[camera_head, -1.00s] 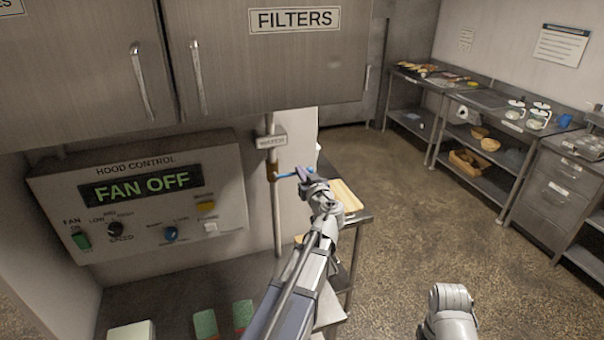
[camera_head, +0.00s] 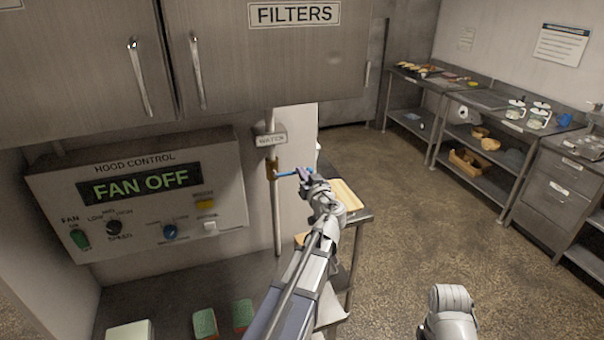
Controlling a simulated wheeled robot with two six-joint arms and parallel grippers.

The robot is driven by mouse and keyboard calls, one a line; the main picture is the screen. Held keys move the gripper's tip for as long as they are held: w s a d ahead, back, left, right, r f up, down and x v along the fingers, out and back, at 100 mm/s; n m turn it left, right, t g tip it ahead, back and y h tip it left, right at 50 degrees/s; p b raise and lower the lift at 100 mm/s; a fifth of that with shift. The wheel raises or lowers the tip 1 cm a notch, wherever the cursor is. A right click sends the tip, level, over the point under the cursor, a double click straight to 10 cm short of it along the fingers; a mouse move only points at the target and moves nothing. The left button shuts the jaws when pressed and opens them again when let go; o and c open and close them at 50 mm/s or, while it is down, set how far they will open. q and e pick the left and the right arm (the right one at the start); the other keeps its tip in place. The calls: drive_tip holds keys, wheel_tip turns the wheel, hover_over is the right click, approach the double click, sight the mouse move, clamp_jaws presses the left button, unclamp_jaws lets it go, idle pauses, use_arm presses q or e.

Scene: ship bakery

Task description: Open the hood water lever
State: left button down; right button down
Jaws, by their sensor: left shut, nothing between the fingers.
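The hood water lever (camera_head: 289,173) is a thin blue handle on a brass valve (camera_head: 272,169). The valve sits on a vertical pipe (camera_head: 277,222) below a small sign reading WATER (camera_head: 271,139). The lever points out to the right, roughly level. My left gripper (camera_head: 303,176) is at the lever's outer end, with its fingers shut and nothing between them. It looks close to or touching the lever's tip; I cannot tell which. Only a piece of my right arm (camera_head: 450,312) shows at the bottom; its gripper is out of view.
The hood control panel (camera_head: 150,190) reads FAN OFF, left of the pipe. Cabinets labelled FILTERS (camera_head: 270,60) hang above. A steel counter (camera_head: 170,285) with sponges lies below. A table with a board (camera_head: 345,195) stands behind my arm. Open floor (camera_head: 420,220) lies to the right.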

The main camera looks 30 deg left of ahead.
use_arm(q)
drive_tip(key=s+a+f+m+b, duration=0.2)
drive_tip(key=f+m+b, duration=0.6)
drive_tip(key=m, duration=0.5)
drive_tip(key=shift+s+a+y+b, duration=0.3)
drive_tip(key=shift+s+a, duration=0.05)
drive_tip(key=shift+s, duration=0.25)
drive_tip(key=shift+s+a+f, duration=0.1)
idle(0.4)
